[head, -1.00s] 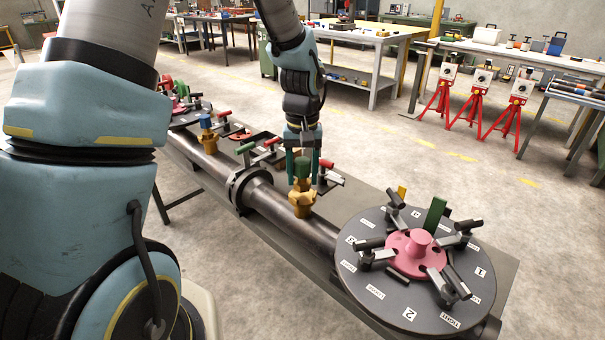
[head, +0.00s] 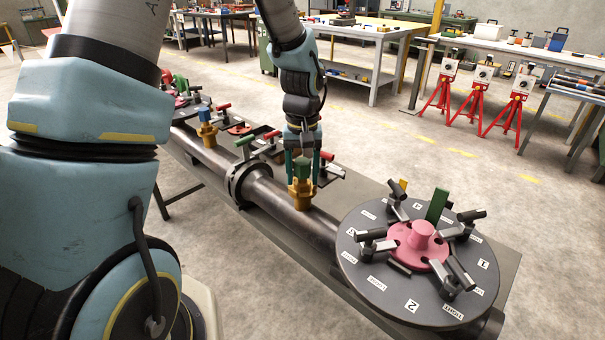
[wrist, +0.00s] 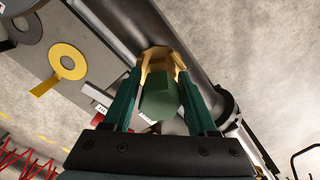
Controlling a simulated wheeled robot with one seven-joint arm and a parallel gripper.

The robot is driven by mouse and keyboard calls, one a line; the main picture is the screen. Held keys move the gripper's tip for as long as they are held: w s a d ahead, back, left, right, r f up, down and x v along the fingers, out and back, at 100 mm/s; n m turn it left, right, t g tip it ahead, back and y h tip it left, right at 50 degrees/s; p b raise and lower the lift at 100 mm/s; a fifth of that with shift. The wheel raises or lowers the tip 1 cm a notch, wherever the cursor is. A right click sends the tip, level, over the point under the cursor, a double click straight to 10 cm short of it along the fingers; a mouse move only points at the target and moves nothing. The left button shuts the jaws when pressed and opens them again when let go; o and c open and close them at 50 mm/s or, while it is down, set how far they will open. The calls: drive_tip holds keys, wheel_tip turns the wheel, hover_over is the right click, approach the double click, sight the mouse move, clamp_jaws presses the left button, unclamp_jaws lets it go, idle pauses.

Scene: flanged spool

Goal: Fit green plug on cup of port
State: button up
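The green plug (head: 302,172) has a green block-shaped head over a brass body. It stands upright above the brass cup of the port (head: 302,197) on the dark pipe. No gap shows between plug and cup; I cannot tell how deep it sits. My gripper (head: 302,176) points down with one teal finger on each side of the plug and looks shut on it. In the wrist view, the green head (wrist: 160,97) shows between the fingers (wrist: 160,72), whose tips meet the brass part beyond. The cup's inside is hidden.
A blue-topped brass fitting (head: 207,122) stands farther along the pipe (head: 265,192). Toggle clamps with red and green handles (head: 245,141) stand close by. A large numbered disc (head: 372,280) with a pink hub and clamps is at the near right end. A yellow ring tag (wrist: 67,62) lies below.

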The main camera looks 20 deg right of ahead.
sight(302, 162)
drive_tip(key=o, duration=0.4)
wheel_tip(302, 162, up, 11)
drive_tip(key=shift+f+b, duration=0.1)
drive_tip(key=shift+b, duration=0.75)
drive_tip(key=shift+a, duration=0.1)
drive_tip(key=s+a+f, duration=0.1)
drive_tip(key=a, duration=0.7)
drive_tip(key=s+a+f+n+t, duration=0.1)
drive_tip(key=a+f, duration=0.1)
drive_tip(key=a, duration=0.7)
drive_tip(key=s+a+f+n, duration=0.1)
drive_tip(key=s+a+f, duration=0.1)
drive_tip(key=a, duration=0.7)
drive_tip(key=shift+s+t, duration=0.1)
drive_tip(key=shift+t, duration=0.2)
